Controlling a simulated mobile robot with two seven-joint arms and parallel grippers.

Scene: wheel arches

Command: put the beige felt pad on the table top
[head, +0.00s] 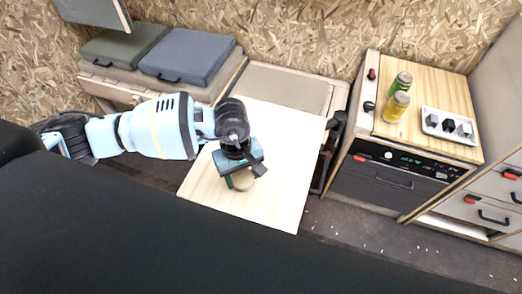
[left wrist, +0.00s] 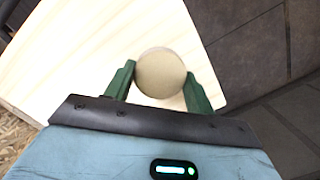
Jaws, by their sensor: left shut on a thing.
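The beige felt pad (left wrist: 160,73) is a round disc between the two green fingers of my left gripper (left wrist: 158,86) in the left wrist view. The gripper is shut on it. In the head view the left gripper (head: 240,177) is over the pale wooden table top (head: 275,140), and the pad (head: 242,181) shows at its fingertips. The pad is over or on the front part of the table top; I cannot tell whether it touches the surface. My right gripper does not show.
At the right stands a cabinet with a wooden top (head: 440,90), bearing a green can (head: 400,81), a yellow can (head: 396,106) and a white tray (head: 449,126). Grey and green cushions (head: 187,56) lie on a bench at the back left. Most of the table top is clear.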

